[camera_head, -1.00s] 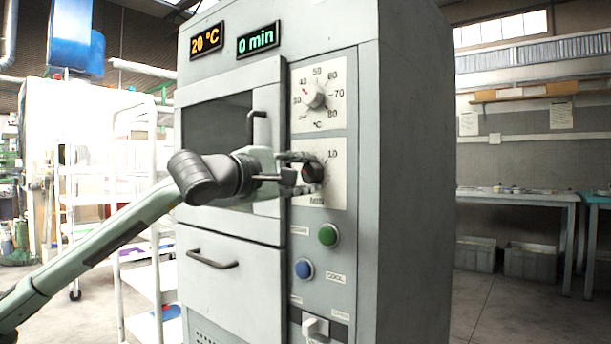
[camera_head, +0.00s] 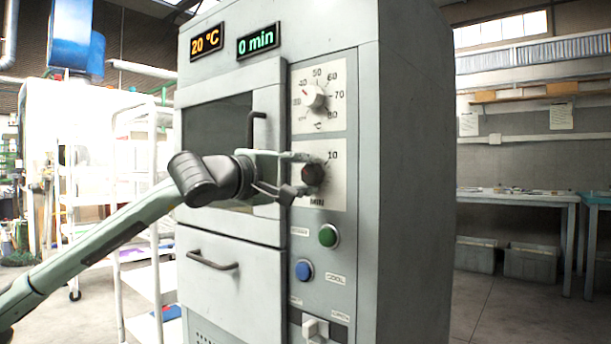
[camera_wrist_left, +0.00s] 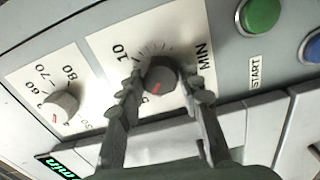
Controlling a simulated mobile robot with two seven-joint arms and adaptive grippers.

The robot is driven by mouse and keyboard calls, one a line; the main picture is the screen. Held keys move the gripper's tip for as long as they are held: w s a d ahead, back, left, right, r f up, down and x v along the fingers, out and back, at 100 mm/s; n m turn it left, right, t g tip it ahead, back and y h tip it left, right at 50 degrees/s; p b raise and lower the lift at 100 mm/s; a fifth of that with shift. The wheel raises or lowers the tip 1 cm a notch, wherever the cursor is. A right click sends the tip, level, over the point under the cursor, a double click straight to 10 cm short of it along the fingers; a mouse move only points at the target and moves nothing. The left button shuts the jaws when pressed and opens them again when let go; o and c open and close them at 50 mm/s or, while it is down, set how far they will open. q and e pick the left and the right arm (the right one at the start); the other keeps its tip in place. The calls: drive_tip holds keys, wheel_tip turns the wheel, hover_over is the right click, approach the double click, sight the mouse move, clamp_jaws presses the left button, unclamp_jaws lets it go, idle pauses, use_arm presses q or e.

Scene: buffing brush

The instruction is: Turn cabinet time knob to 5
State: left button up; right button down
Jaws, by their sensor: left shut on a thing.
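The time knob (camera_head: 313,174) is a dark round knob on a white dial plate marked MIN, on the front of the grey cabinet (camera_head: 415,180). My left gripper (camera_head: 308,176) is shut on this knob, one finger above and one below. In the left wrist view the fingers (camera_wrist_left: 164,74) lie on both sides of the knob (camera_wrist_left: 160,72). The knob's red mark faces the lower side of that picture, near a partly hidden 5. The green time display (camera_head: 257,41) reads 0 min. My right gripper is not in view.
A white temperature knob (camera_head: 314,97) sits above the time dial. A green button (camera_head: 328,235) and a blue button (camera_head: 304,269) are below it. A door handle (camera_head: 255,128) stands out just left of the dials. A white rack (camera_head: 150,230) stands left of the cabinet.

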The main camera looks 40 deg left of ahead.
use_arm(q)
drive_tip(key=o, duration=1.2)
drive_tip(key=shift+c, duration=0.2)
drive_tip(key=shift+s+a, duration=0.25)
drive_tip(key=shift+s, duration=0.1)
drive_tip(key=shift+s+a, duration=0.15)
drive_tip(key=shift+s, duration=0.45)
drive_tip(key=shift+s+d+r, duration=0.1)
drive_tip(key=shift+s+d, duration=0.25)
drive_tip(key=shift+s, duration=0.5)
approach(308, 173)
drive_tip(key=s, duration=0.2)
drive_tip(key=shift+s+a, duration=0.15)
drive_tip(key=shift+s, duration=0.15)
